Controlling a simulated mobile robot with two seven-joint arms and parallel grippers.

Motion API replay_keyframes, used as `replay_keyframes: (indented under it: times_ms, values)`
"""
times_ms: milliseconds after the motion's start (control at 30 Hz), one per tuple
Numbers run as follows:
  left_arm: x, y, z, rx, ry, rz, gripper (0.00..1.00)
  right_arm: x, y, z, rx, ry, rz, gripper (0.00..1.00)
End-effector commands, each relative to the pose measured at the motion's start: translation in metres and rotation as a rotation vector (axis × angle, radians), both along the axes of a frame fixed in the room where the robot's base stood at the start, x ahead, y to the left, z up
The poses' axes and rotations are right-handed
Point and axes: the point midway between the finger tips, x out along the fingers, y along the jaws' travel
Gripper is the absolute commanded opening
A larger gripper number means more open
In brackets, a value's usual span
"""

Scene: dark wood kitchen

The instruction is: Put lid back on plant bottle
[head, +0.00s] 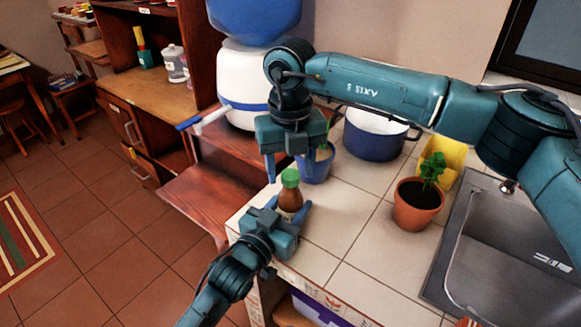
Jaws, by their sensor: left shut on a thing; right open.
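A small brown bottle (290,199) is near the left edge of the tiled counter. My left gripper (289,207) is shut around its lower body. A green lid (290,177) shows at the top of the bottle; I cannot tell whether it is seated fully. My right gripper (290,163) is open, pointing down just above and behind the lid, with nothing visible between its fingers. Whether the bottle's base touches the counter is hidden by my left gripper.
A blue pot with a plant (319,165) stands close behind the bottle, partly covered by my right gripper. A blue cooking pot (372,137), a terracotta plant pot (416,206), a yellow object (452,157) and the sink (510,255) are rightward. Middle counter tiles are clear.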

Motion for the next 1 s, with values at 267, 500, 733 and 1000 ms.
replay_keyframes:
  times_ms: [267, 500, 733, 1000]
  values:
    - [0.0, 0.0, -0.001, 0.002, 0.001, 0.001, 0.0, 0.0, 0.0, 0.036, 0.001, -0.003, 0.001, 0.53]
    - [0.0, 0.0, -0.001, 0.002, 0.001, 0.0, 0.0, 0.0, 0.0, 0.04, 0.001, 0.0, 0.001, 0.53]
    - [0.0, 0.0, -0.001, 0.002, 0.001, 0.0, 0.0, 0.0, 0.0, 0.042, 0.0, -0.001, 0.066, 0.5]
    - [0.0, 0.0, -0.001, 0.002, 0.001, 0.0, 0.0, 0.001, 0.0, 0.058, -0.001, -0.003, 0.523, 0.5]
